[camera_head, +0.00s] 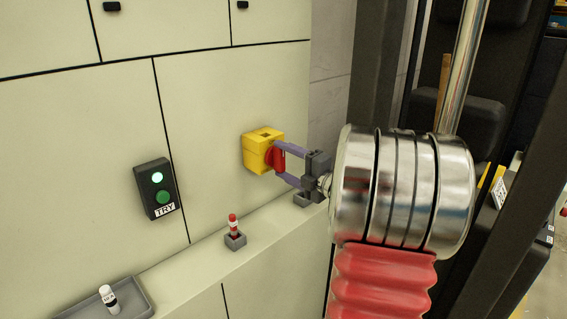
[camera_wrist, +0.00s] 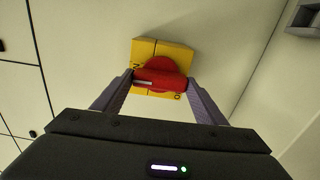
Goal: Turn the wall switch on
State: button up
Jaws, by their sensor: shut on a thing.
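The wall switch (camera_head: 257,145) is a yellow box on the pale wall panel with a red rotary handle (camera_head: 279,157) on its front. In the wrist view the yellow box (camera_wrist: 146,50) sits behind the red handle (camera_wrist: 160,79), whose bar lies across the picture with a white mark near its left end. My gripper (camera_head: 281,164) is at the handle, its purple fingers on either side of it. In the wrist view the fingertips of my gripper (camera_wrist: 160,82) touch both ends of the red bar, shut on it. Some markings on the yellow box are partly hidden.
A dark TRY box (camera_head: 158,188) with a bright green lamp and a green button is on the wall to the left. A red and white piece (camera_head: 233,226) stands in a grey holder on the ledge. A grey tray (camera_head: 140,291) holds a small white-capped bottle (camera_head: 108,298).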

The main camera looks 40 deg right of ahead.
jog(key=shift+d+f+m, duration=0.15)
jog(key=shift+m, duration=0.25)
jog(key=o, duration=1.1)
jog(key=shift+c, duration=0.2)
jog(key=shift+s, duration=0.1)
jog(key=s, duration=1.3)
jog(key=shift+s, duration=0.35)
jog(key=shift+d, duration=0.1)
